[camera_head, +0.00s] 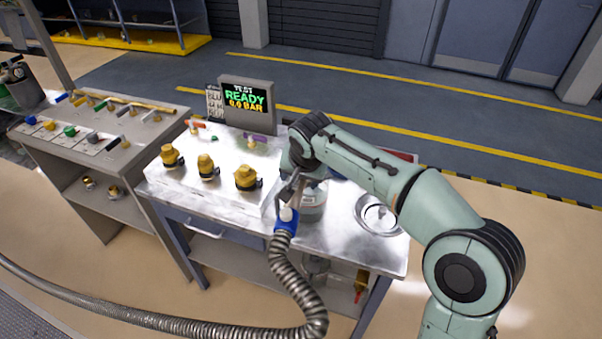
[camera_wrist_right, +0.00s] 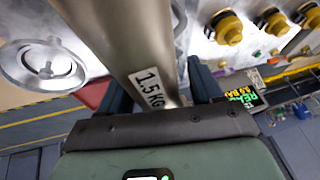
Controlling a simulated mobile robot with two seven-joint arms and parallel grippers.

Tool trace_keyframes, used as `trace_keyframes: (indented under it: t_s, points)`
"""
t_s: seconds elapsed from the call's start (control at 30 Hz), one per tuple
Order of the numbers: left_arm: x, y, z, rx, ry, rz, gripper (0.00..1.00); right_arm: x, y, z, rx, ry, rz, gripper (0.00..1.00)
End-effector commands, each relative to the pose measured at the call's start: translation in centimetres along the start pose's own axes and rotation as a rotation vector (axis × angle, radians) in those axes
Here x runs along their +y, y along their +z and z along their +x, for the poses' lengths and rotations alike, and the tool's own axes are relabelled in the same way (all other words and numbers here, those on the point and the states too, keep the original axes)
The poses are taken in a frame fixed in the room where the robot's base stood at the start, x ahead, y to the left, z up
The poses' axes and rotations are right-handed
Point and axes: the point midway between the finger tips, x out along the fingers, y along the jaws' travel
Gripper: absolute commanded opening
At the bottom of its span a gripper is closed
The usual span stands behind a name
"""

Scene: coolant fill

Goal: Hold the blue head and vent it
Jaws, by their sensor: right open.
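The blue head (camera_head: 285,224) sits at the end of a ribbed metal hose, in front of the table's edge in the head view, with a pale tip on top. My right gripper (camera_head: 294,190) is over the table just above it, partly hidden by my own wrist. In the wrist view my right gripper (camera_wrist_right: 160,95) is open. A grey metal cylinder (camera_wrist_right: 112,40) marked "1.5 KG" runs between its fingers; I cannot tell whether they touch it. The blue head is not clearly seen in the wrist view. My left gripper is not in view.
A display (camera_head: 246,97) reads "TEST READY 0.0 BAR". Several yellow-capped fittings (camera_head: 206,167) stand on the metal table (camera_head: 335,240). A round dish (camera_head: 377,215) is at its right. The hose (camera_head: 150,310) crosses the floor area. A side bench (camera_head: 90,150) stands left.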

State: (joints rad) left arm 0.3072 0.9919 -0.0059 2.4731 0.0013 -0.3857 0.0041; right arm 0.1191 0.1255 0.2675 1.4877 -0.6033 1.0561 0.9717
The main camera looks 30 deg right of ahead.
Motion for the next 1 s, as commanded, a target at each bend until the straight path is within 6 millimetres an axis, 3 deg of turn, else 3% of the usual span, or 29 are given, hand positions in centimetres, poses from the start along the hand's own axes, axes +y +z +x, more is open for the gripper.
trace_keyframes:
  t_s: [0.17, 0.4, 1.0]
  points:
    - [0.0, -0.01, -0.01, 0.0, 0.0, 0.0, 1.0, 0.01, -0.01, 0.0, 0.0, 0.0, 0.0, 0.65]
    - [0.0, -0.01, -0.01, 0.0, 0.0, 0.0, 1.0, 0.0, -0.01, -0.03, 0.0, 0.0, 0.0, 0.0]
    - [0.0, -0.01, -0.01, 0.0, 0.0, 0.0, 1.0, 0.0, -0.02, -0.07, 0.001, 0.0, 0.0, 0.0]
